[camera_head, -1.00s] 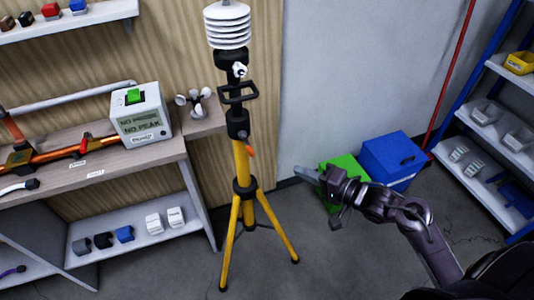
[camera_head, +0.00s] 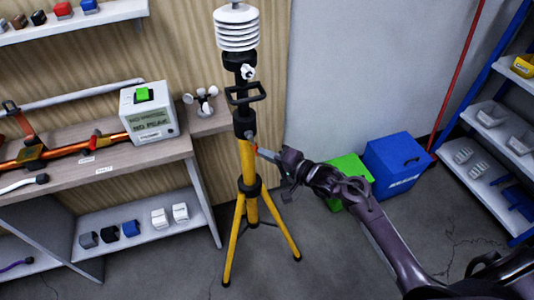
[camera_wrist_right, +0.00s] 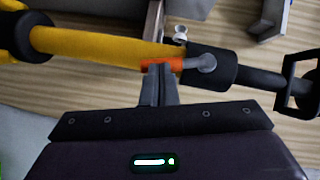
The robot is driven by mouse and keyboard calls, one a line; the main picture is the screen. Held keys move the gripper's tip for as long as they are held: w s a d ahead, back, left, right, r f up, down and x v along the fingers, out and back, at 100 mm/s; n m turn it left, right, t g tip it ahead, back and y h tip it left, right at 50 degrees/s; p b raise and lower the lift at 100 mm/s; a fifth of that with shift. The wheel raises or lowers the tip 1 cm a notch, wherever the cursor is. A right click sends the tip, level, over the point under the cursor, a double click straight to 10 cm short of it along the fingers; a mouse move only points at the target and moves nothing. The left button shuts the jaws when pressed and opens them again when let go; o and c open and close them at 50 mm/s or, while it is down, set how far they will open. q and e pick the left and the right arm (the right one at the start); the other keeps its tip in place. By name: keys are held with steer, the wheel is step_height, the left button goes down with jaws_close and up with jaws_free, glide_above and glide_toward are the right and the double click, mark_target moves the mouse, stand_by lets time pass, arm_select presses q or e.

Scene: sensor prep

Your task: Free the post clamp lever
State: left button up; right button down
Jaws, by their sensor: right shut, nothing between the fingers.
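The yellow tripod post (camera_head: 246,165) stands upright with a black clamp collar (camera_head: 243,122) on its upper part. In the right wrist view the clamp's orange lever (camera_wrist_right: 178,65) lies along the post, with a grey pivot (camera_wrist_right: 206,63) on the black collar. My right gripper (camera_head: 264,154) is beside the post at lever height. Its fingers (camera_wrist_right: 159,72) are shut and empty, with their tips over or against the lever; contact cannot be told. The fingertips hide part of the lever. My left gripper is not in view.
A white louvred shield (camera_head: 236,28) tops the post, with a black handle (camera_head: 246,95) below it. A workbench (camera_head: 120,160) with a display box (camera_head: 149,115) stands left. Green (camera_head: 348,170) and blue (camera_head: 397,165) bins sit behind my right arm.

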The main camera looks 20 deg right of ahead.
steer(key=shift+a, duration=0.1)
steer(key=shift+a+f+m+t+y+p, duration=0.25)
steer(key=shift+a+m+t+p, duration=0.2)
steer(key=shift+m, duration=0.35)
steer(key=shift+a+f+m+t+y, duration=0.15)
steer(key=shift+a+m+t+y, duration=0.15)
steer(key=shift+m, duration=0.3)
steer(key=shift+s, duration=0.1)
